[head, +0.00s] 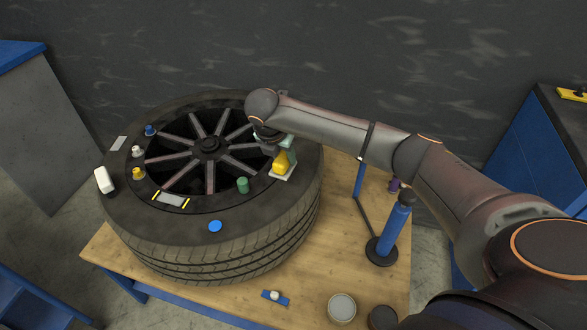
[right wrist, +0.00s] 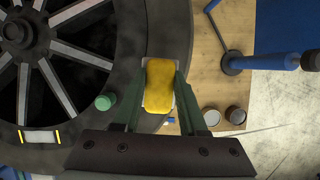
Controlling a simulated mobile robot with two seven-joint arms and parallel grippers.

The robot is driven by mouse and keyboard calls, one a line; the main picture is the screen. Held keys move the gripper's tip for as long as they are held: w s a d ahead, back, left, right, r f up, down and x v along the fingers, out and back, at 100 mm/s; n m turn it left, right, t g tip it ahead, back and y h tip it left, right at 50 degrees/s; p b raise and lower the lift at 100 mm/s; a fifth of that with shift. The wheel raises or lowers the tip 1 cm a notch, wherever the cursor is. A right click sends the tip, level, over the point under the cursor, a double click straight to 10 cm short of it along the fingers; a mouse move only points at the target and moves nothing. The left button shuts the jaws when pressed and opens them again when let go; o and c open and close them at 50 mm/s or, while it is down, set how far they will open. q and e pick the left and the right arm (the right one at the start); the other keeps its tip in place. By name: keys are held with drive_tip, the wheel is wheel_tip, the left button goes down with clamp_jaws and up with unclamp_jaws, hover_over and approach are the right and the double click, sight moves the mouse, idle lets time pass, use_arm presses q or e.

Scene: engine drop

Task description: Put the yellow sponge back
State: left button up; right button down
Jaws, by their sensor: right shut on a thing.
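The yellow sponge (head: 281,163) is between the fingers of my right gripper (head: 282,150), at the right side of the tire (head: 240,235). In the right wrist view the sponge (right wrist: 159,86) sits lengthwise between the two green fingers of my right gripper (right wrist: 159,76), which is shut on it. A pale pad (head: 289,174) lies on the tire directly under the sponge; its edges show around the sponge. Whether the sponge touches the pad I cannot tell. My left gripper is not in view.
On the tire near the sponge are a green cap (head: 243,185) and a blue disc (head: 214,226). A grey plate with yellow stripes (head: 171,200) and a white block (head: 104,180) lie farther left. A blue stand (head: 395,225) and a round tin (head: 342,307) are on the wooden table (head: 310,270).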

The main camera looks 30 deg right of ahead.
sight(285, 155)
drive_tip(key=d+f, duration=0.3)
drive_tip(key=f, duration=0.1)
drive_tip(key=shift+w, duration=0.4)
drive_tip(key=x, duration=0.3)
drive_tip(key=shift+s+a+p, duration=0.15)
drive_tip(key=shift+s+p, duration=0.1)
drive_tip(key=shift+p, duration=0.05)
drive_tip(key=shift+f, duration=0.4)
drive_tip(key=shift+c, duration=2.3)
unclamp_jaws()
drive_tip(key=shift+f+b, duration=0.2)
drive_tip(key=shift+b, duration=0.25)
drive_tip(key=shift+f+b, duration=0.2)
drive_tip(key=shift+b, duration=0.3)
drive_tip(key=v, duration=0.4)
drive_tip(key=p+v, duration=0.1)
drive_tip(key=v, duration=0.3)
drive_tip(key=w+v, duration=0.1)
drive_tip(key=v, duration=0.4)
drive_tip(key=shift+a+p, duration=0.1)
drive_tip(key=shift+p, duration=0.25)
